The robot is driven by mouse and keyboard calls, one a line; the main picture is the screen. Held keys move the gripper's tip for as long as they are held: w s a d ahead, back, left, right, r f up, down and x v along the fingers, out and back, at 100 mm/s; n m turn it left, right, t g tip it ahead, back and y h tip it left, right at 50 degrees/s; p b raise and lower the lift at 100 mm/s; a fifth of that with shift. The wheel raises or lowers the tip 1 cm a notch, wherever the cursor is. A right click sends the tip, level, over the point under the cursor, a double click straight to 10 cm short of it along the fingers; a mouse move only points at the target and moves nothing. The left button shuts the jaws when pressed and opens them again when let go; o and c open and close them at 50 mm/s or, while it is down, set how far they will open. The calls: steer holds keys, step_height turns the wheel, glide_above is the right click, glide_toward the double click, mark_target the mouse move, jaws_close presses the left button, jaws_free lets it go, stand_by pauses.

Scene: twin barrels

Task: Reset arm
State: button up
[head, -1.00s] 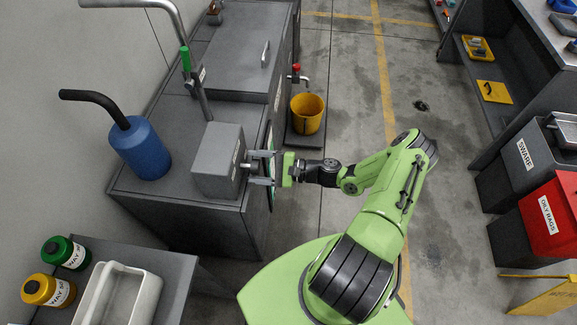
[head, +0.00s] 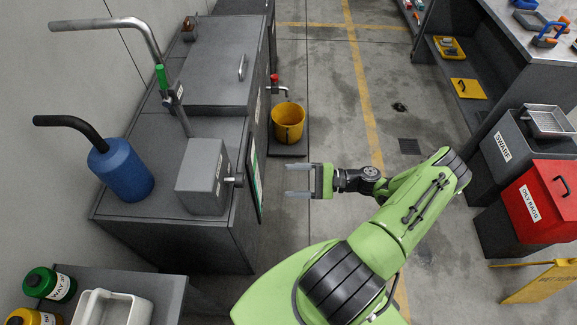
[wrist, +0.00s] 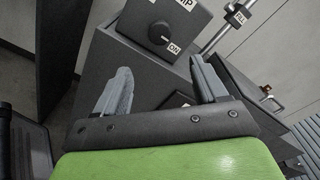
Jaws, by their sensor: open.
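My gripper (head: 298,181) is open and empty, at the end of my green arm, over the floor to the right of the grey cabinet. Its two grey fingers point left towards a grey box (head: 202,178) on the cabinet, with a clear gap between them and the small metal knob (head: 234,181) on the box's side. In the wrist view the two fingers (wrist: 160,88) are spread with nothing between them, and a grey box with a round black knob (wrist: 161,33) marked "ON" lies beyond them.
The grey cabinet (head: 150,135) carries a blue can (head: 122,170) and a bent metal pipe. A yellow bucket (head: 288,122) stands past my gripper. Swarf (head: 518,150) and red oily rags (head: 541,202) bins stand at right. The floor between is mostly clear.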

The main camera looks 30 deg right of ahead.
steer(key=s+a+r+n+g+h+p, duration=0.1)
steer(key=a+r+n+g+h, duration=0.4)
steer(key=r, duration=0.5)
steer(key=s+a+r+n+g+h+p, duration=0.1)
steer(key=a+r+n+g+h, duration=0.35)
steer(key=r+n, duration=0.35)
steer(key=s+a+r+n+t+h, duration=0.3)
steer(key=s+r+t+h, duration=0.1)
steer(key=s+r, duration=0.7)
step_height(320, 180, up, 2)
steer(key=shift+s+a+r+t+h+p, duration=0.15)
steer(key=shift+s+r+t+h+p, duration=0.1)
steer(key=shift+s+t+h+p, duration=0.1)
